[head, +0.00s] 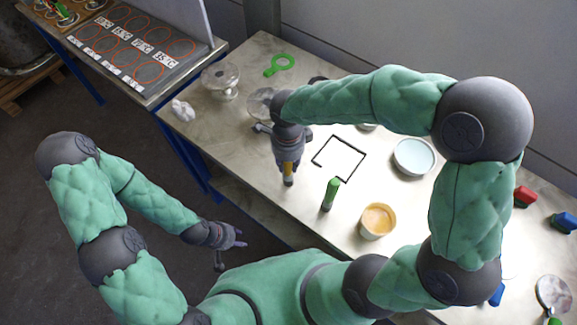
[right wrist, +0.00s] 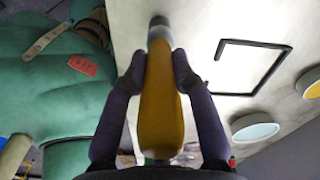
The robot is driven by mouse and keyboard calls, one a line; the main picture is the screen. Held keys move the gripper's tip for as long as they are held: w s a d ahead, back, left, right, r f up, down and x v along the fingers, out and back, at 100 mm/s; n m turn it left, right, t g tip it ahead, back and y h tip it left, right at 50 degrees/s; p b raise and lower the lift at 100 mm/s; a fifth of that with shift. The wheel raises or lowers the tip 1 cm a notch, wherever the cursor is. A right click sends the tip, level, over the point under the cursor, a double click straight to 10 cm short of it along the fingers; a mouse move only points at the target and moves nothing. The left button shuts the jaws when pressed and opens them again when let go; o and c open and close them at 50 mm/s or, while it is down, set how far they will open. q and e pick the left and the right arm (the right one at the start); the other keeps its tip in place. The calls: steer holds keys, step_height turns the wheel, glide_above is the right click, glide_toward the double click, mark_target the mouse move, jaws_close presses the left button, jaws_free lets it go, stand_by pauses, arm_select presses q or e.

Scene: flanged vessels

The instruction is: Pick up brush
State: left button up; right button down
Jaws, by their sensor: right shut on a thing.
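The brush has a yellow-orange handle and a grey end. In the right wrist view the brush (right wrist: 162,105) runs lengthwise between the two fingers. My right gripper (right wrist: 160,70) is shut on its handle, one finger on each side. In the head view the brush (head: 288,170) points down below my right gripper (head: 289,158), over the left part of the table. I cannot tell whether its lower end touches the table. My left gripper (head: 240,238) is off the table's front edge, away from the brush; its fingers are too small to read.
On the table (head: 240,150), a black square outline (head: 340,158) lies right of the brush. A green upright object (head: 330,193), an orange-filled cup (head: 377,221) and a pale blue dish (head: 414,156) stand near it.

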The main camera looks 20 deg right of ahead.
steer(key=shift+r, duration=0.55)
step_height(320, 180, up, 2)
steer(key=shift+r+p, duration=0.1)
steer(key=shift+p, duration=0.35)
steer(key=s+r+p, duration=0.1)
steer(key=s+r, duration=0.4)
steer(key=s, duration=0.2)
steer(key=s+a+r+p, duration=0.1)
steer(key=s+r+p, duration=0.1)
steer(key=s+r, duration=0.2)
steer(key=s, duration=0.3)
steer(key=shift+a+r, duration=0.3)
steer(key=shift+r, duration=0.05)
stand_by(1.0)
